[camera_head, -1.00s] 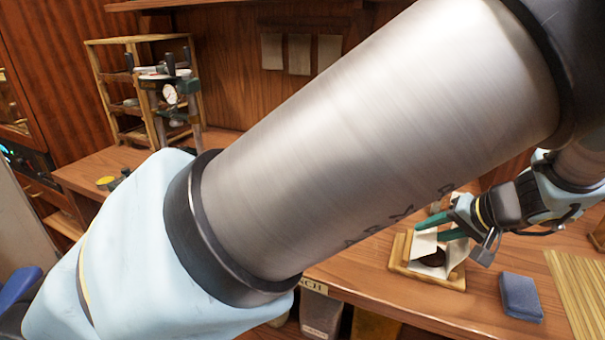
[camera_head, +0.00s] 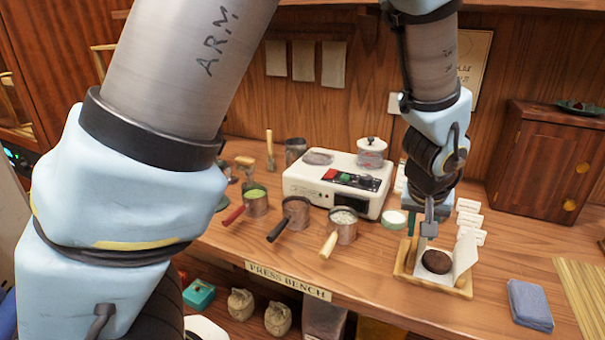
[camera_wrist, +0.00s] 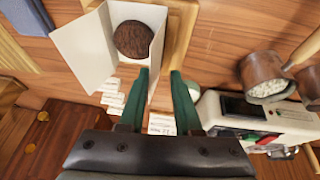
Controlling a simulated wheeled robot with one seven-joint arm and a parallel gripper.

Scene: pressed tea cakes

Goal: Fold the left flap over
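A round dark brown tea cake (camera_head: 437,261) lies on a white paper wrapper (camera_head: 464,258) in a shallow wooden tray (camera_head: 462,292). The wrapper's right flap stands up and leans outward; it also shows at the left of the wrist view (camera_wrist: 82,48). The left flap is hard to make out behind my gripper. My gripper (camera_head: 428,232) points down at the left and back of the cake. In the wrist view, its green fingers (camera_wrist: 161,72) are apart, with their tips beside the wrapper's edge. I cannot tell whether paper is between them.
A white heater (camera_head: 335,185) with a lidded jar stands left of my gripper. Several handled pots (camera_head: 296,212) stand before it. White cards (camera_head: 470,222) stand behind the tray. A blue cloth block (camera_head: 529,304) and a slatted mat (camera_head: 583,290) lie right. A wooden cabinet (camera_head: 540,150) stands behind.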

